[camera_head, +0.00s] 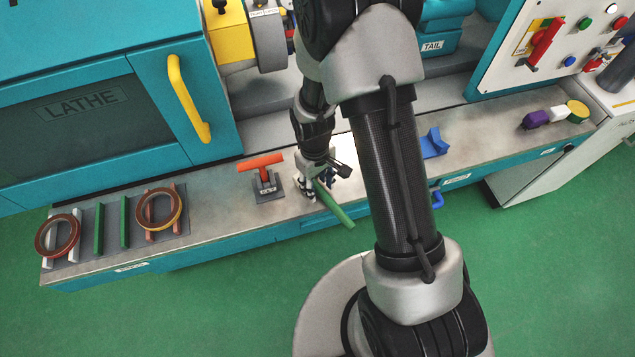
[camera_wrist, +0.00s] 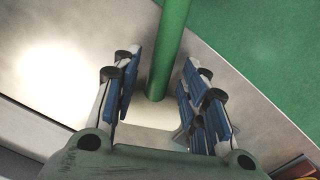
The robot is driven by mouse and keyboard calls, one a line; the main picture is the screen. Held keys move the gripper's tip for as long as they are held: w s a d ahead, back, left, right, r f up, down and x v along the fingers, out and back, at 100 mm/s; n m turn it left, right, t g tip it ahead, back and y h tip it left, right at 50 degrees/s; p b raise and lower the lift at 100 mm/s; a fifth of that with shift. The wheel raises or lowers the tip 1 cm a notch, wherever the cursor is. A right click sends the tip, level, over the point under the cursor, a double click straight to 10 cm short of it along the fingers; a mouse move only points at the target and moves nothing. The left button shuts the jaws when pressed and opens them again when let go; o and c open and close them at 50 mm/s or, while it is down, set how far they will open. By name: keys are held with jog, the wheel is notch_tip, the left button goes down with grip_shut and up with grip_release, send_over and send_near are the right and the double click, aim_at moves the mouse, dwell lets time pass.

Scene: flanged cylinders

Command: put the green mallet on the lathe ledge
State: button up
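The green mallet (camera_head: 338,208) shows as a green handle at the middle of the lathe ledge (camera_head: 225,205). Its lower end reaches over the front edge, above the floor. In the wrist view the handle (camera_wrist: 170,45) runs from the top edge down between my fingers. A pale patch lies at its near end; I cannot tell whether it is the mallet's head or the ledge. My gripper (camera_wrist: 158,100) is open, with its blue pads on either side of the handle and gaps to both. In the head view my gripper (camera_head: 318,182) is low over the ledge and hides the mallet's upper end.
A red T-handled tool (camera_head: 262,164) on a grey plate stands left of my gripper. A rack with brown rings (camera_head: 58,236) and green bars is at far left. A blue block (camera_head: 434,143) and a purple-white-yellow piece (camera_head: 556,115) lie right. The lathe rises behind.

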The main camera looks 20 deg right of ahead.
notch_tip(320, 180, up, 12)
jog(key=p, duration=0.4)
notch_tip(320, 180, up, 10)
jog(key=m+t, duration=0.1)
send_over(319, 189)
jog(key=s+r+m+t, duration=0.3)
jog(key=s+r+t, duration=0.1)
jog(key=s+r, duration=1.1)
jog(key=shift+s+d+r, duration=0.2)
jog(key=shift+s+d, duration=0.2)
jog(key=shift+s, duration=0.15)
